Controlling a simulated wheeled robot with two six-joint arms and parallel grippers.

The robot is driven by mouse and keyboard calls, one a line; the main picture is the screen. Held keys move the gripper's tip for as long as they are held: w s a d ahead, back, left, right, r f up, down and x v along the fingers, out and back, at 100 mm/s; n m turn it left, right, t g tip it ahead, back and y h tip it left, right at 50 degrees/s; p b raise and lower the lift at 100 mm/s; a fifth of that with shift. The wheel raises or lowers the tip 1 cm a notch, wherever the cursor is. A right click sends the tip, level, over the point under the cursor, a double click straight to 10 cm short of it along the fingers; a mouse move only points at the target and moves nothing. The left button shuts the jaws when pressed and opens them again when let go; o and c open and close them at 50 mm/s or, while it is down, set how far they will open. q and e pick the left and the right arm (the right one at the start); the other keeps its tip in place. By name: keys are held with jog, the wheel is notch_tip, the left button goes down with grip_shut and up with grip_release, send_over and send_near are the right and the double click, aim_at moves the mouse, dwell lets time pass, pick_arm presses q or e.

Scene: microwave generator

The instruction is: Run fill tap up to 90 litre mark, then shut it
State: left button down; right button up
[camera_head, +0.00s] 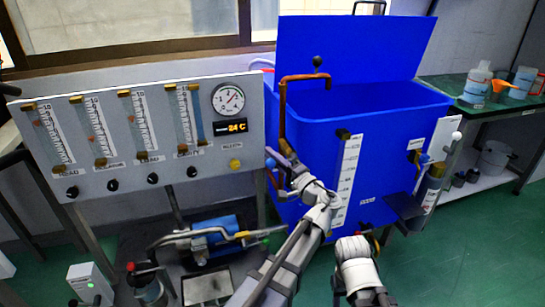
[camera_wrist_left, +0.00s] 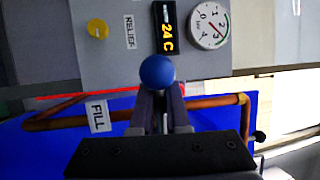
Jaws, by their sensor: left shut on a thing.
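The blue tank (camera_head: 400,115) stands open, with its lid raised behind. A copper fill pipe (camera_head: 282,105) rises at its left and bends over the rim. A white scale strip (camera_head: 346,180) runs down the tank's front; its marks are too small to read and I cannot tell the water level. My left gripper (camera_head: 277,160) is at the lower pipe, shut on the fill tap's blue-knobbed handle. In the left wrist view the blue knob (camera_wrist_left: 157,72) sits at the fingertips, near the FILL label (camera_wrist_left: 97,116). My right gripper (camera_head: 374,236) is low before the tank, its jaws unclear.
A grey panel (camera_head: 130,90) with several flow tubes, a round gauge (camera_head: 228,98) and a 24 C display (camera_head: 232,126) stands left of the tank. A blue pump (camera_head: 215,230) sits below it. A green-topped bench (camera_head: 480,105) with bottles is at right. Green floor is clear at lower right.

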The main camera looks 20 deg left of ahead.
pick_arm(q)
jog(key=shift+w+d+r+m+t+h+b, duration=0.2)
jog(key=shift+r+m+t, duration=0.55)
jog(key=shift+m, duration=1.15)
jog(key=shift+w+d+r+m+t+h, duration=0.25)
jog(key=shift+r+m+t, duration=0.55)
jog(key=shift+m, duration=1.1)
jog(key=shift+w+d+r+m+t+h+b, duration=0.1)
jog(key=shift+d+r+m+t+h, duration=0.25)
jog(key=shift+m+t, duration=1.15)
jog(key=shift+d+r+m+g, duration=0.1)
jog(key=shift+m+g, duration=0.15)
jog(key=shift+m, duration=0.35)
jog(key=c, duration=0.9)
grip_release()
